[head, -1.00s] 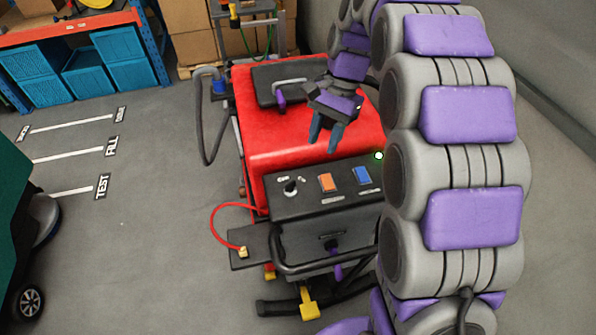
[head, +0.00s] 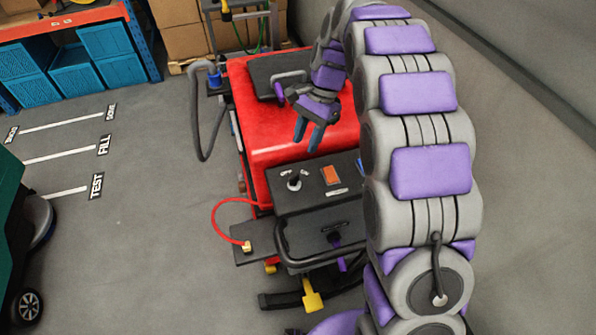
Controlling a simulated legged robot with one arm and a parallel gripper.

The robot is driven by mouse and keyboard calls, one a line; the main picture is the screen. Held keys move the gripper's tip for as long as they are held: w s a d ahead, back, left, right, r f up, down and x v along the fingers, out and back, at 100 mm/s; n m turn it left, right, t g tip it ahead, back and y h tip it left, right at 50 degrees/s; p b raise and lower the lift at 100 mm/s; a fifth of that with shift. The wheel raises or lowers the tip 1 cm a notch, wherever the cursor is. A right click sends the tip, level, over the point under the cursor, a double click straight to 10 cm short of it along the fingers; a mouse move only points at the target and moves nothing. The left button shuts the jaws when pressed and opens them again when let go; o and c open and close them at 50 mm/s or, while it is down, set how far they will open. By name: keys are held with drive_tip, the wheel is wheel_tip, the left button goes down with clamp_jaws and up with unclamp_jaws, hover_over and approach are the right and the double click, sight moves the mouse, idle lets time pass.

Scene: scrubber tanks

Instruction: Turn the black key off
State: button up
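The black key (head: 294,182) is a small dark knob on the black control panel (head: 310,200) of the red scrubber tank (head: 270,125). It sits at the panel's left, with pale markings around it. My gripper (head: 309,135) hangs above the red lid, just behind the panel, fingers pointing down. Its two blue-grey fingers are apart with nothing between them. The gripper is clear of the key, behind and above it.
An orange switch (head: 330,175) sits right of the key; my arm covers the panel's right part. A red cable (head: 215,215) loops at the left. A green machine (head: 10,230) stands far left. Blue crates (head: 75,68) and cardboard boxes (head: 185,35) are behind.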

hover_over(295, 175)
drive_tip(key=w, duration=0.2)
wheel_tip(295, 175, down, 5)
drive_tip(key=f, duration=0.1)
drive_tip(key=s+d+f, duration=0.1)
drive_tip(key=f+b, duration=0.1)
drive_tip(key=f, duration=0.1)
drive_tip(key=shift+s+d, duration=0.2)
drive_tip(key=shift+s, duration=0.05)
drive_tip(key=shift+s+f, duration=0.1)
drive_tip(key=shift+f, duration=0.15)
drive_tip(key=shift+a+f, duration=0.2)
drive_tip(key=shift+a, duration=0.95)
drive_tip(key=shift+c, duration=0.7)
drive_tip(key=shift+d, duration=0.75)
drive_tip(key=c, duration=0.4)
clamp_jaws()
drive_tip(key=shift+a, duration=0.15)
